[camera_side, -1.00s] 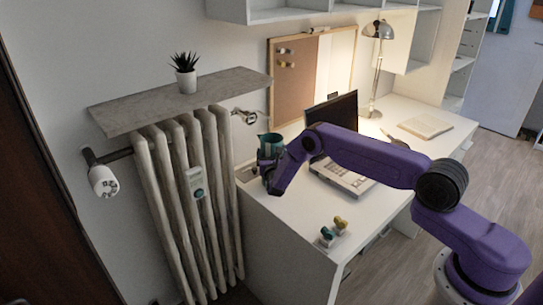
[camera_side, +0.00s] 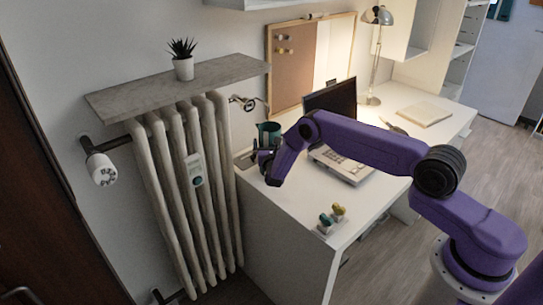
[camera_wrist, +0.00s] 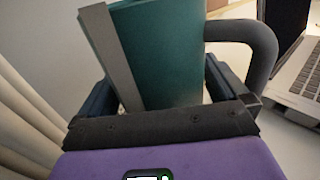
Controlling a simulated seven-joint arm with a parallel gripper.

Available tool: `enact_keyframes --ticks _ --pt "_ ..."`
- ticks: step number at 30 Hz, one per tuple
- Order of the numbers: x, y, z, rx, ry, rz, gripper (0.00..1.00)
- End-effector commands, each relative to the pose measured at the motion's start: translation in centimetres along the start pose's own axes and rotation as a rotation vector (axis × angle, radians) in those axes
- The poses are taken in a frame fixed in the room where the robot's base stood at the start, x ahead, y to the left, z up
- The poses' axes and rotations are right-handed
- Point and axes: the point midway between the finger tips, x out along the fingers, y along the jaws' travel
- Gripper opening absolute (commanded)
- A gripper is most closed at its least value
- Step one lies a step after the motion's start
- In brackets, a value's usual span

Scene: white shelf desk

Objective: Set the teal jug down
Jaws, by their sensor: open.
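The teal jug (camera_side: 270,130) is upright at the back left corner of the white desk, by the wall. In the wrist view the jug (camera_wrist: 160,55) fills the upper middle, with a grey strip down its left side and a dark handle (camera_wrist: 262,45) curving on the right. My gripper (camera_side: 260,155) is at the near side of the jug. In the wrist view my gripper (camera_wrist: 158,92) is open, with one finger on each side of the jug's body. The jug's base is hidden behind the gripper.
A laptop (camera_side: 340,165) lies right of the jug. A radiator (camera_side: 185,190) with a shelf (camera_side: 180,84) above stands left of the desk. Small teal and yellow items (camera_side: 331,217) sit at the desk's front edge. A lamp (camera_side: 376,60) stands at the back.

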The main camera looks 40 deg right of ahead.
Motion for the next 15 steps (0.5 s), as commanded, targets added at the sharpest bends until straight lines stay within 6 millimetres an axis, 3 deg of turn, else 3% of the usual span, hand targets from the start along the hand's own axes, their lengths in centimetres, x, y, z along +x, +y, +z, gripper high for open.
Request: enact_keyframes --ticks 15 --pt "-8.4 0.1 0.1 -0.003 -0.001 0.004 1.00"
